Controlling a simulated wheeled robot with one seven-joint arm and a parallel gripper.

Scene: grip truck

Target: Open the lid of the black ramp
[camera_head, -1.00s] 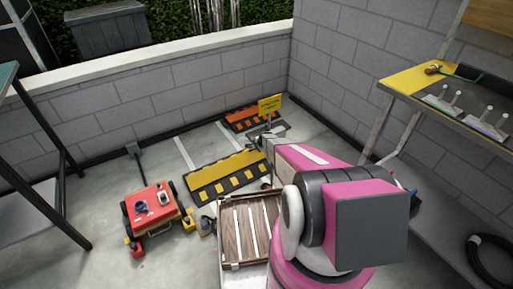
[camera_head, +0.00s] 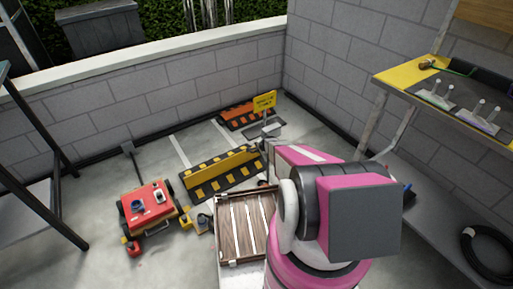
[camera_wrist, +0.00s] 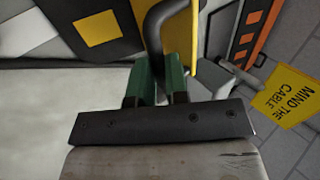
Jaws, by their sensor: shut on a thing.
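The black ramp (camera_head: 232,184) with yellow squares lies on the floor at the centre of the head view. Its yellow lid (camera_head: 218,161) stands tilted up along the far side. My gripper (camera_head: 265,148) is at the ramp's right end, partly hidden by my pink arm. In the wrist view my gripper's green fingers (camera_wrist: 159,84) are shut on a dark curved piece (camera_wrist: 155,35). I cannot tell if this piece is a handle or a cable. A strip of the yellow lid (camera_wrist: 180,42) shows right beside it.
An orange ramp (camera_head: 243,117) and a yellow "mind the cable" sign (camera_head: 264,102) stand behind. A red wheeled truck (camera_head: 150,206) is at left, a slatted wooden crate (camera_head: 223,241) in front. A yellow-edged workbench (camera_head: 408,77) is at right. Block walls enclose the corner.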

